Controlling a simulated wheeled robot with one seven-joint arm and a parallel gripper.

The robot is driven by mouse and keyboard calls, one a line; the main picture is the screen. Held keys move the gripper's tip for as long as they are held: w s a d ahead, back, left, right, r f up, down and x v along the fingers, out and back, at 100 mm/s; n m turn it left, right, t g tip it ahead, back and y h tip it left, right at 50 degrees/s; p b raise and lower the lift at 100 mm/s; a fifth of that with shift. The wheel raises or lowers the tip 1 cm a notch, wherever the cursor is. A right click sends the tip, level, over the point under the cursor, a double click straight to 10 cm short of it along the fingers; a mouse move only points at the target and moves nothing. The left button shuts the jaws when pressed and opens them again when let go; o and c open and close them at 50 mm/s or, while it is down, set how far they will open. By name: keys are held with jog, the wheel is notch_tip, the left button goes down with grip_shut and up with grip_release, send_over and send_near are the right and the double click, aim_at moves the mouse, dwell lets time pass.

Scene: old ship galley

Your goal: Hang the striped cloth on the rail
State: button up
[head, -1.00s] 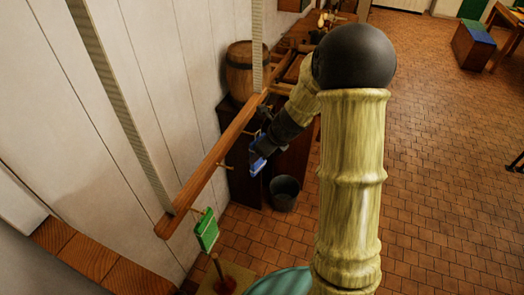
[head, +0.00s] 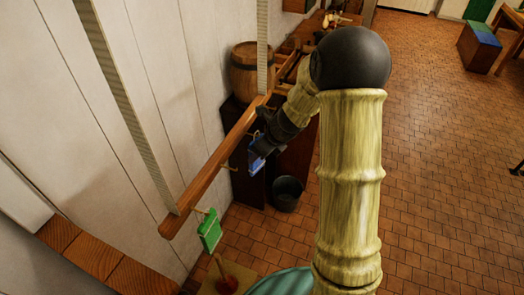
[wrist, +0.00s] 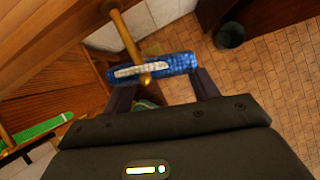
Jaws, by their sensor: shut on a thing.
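A blue cloth with a pale stripe (wrist: 178,65) is between the two fingers of my gripper (wrist: 163,88) in the wrist view. In the head view the blue cloth (head: 256,160) is beside the wooden rail (head: 212,165), below my dark gripper (head: 262,146). A brass-coloured peg (wrist: 127,38) crosses in front of the middle of the cloth in the wrist view. I cannot tell whether the cloth rests on the peg. A green cloth (head: 209,230) hangs from a peg nearer the rail's near end.
A barrel (head: 247,72) stands on a dark wooden cabinet (head: 290,160) behind the rail. A dark bucket (head: 287,193) stands on the tiled floor beside it. A red-based plunger-like object (head: 228,284) is below the green cloth.

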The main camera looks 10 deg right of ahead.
jog(key=shift+w+a+f, duration=0.15)
jog(key=shift+a+f, duration=0.05)
jog(key=shift+f, duration=0.2)
dwell(0.9)
dwell(0.4)
jog(key=o, duration=1.2)
jog(key=shift+c, duration=0.2)
jog(key=shift+r, duration=0.1)
jog(key=v, duration=1.7)
jog(key=shift+b, duration=0.3)
jog(key=shift+d+r, duration=0.1)
jog(key=shift+r, duration=0.05)
